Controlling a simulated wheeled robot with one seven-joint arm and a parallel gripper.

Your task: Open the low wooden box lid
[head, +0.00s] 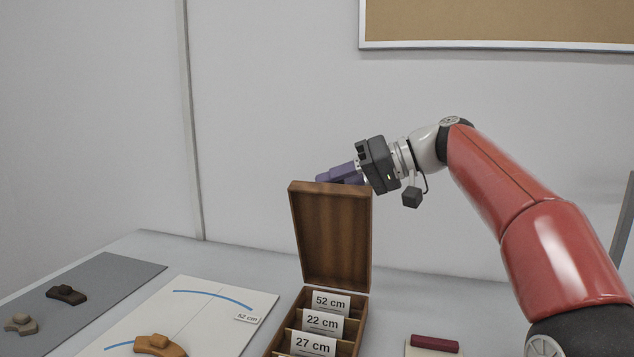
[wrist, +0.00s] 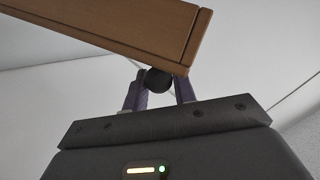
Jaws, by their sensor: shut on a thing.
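The low wooden box (head: 365,322) stands on the table with its lid (head: 332,235) raised to about upright. My gripper (head: 322,180) is at the top edge of the lid, with its purple fingers behind and beside that edge. In the wrist view the fingers (wrist: 160,92) are shut on a dark round knob (wrist: 157,80) at the lid's edge (wrist: 140,28). In the head view the knob is hidden behind the lid.
Cards marked 52 cm (head: 331,303), 22 cm (head: 322,322) and 27 cm (head: 313,344) stand in the box. Left are a white board (head: 200,310) with an orange-brown sherd (head: 160,345) and a grey mat (head: 95,275) with dark (head: 66,295) and beige (head: 21,324) sherds. A dark red block (head: 434,343) lies right.

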